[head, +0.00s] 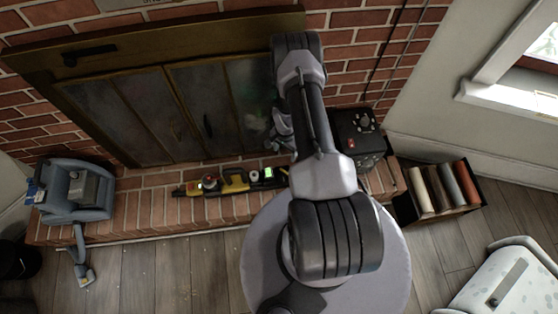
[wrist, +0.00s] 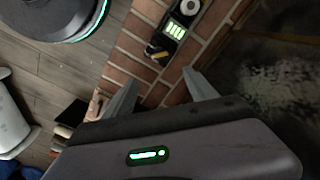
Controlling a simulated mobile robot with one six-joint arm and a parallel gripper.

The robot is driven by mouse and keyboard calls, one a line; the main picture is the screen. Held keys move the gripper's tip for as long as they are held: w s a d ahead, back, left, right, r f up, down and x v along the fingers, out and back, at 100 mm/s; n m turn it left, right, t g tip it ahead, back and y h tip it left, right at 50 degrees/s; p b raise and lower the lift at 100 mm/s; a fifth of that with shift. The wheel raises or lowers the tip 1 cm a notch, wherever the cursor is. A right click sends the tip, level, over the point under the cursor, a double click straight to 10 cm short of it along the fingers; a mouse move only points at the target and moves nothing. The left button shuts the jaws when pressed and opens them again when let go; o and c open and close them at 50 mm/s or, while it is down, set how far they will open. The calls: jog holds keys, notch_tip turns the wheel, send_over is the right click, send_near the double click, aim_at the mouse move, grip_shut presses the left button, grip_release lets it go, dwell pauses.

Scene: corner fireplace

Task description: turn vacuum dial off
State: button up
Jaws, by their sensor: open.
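My gripper (head: 281,126) is partly hidden by my arm in the head view, in front of the fireplace doors. In the wrist view its two fingers (wrist: 160,78) are apart with nothing between them, above the brick hearth. I cannot tell for sure which thing is the vacuum. A black box (head: 372,145) with a round control and a red button on top stands on the hearth, just right of my arm. A grey-blue machine (head: 75,190) with a floor-piece in front stands at the hearth's left end. No dial setting can be read.
Several small tools lie along the hearth, including a yellow one (head: 236,182) and one with a lit green display (head: 268,173), which also shows in the wrist view (wrist: 174,30). A dark crate of rolls (head: 474,200) and a white case (head: 515,285) stand at right.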

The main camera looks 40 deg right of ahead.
aim_at(284, 171)
notch_tip(284, 171, down, 17)
jog(key=b, duration=0.8)
jog(key=shift+a+f, duration=0.1)
jog(key=shift+f, duration=0.1)
jog(key=shift+c, duration=0.3)
jog(key=c, duration=1.3)
jog(key=n, duration=0.4)
jog(key=shift+n, duration=0.3)
jog(key=shift+s+n, duration=0.1)
jog(key=shift+n, duration=1.9)
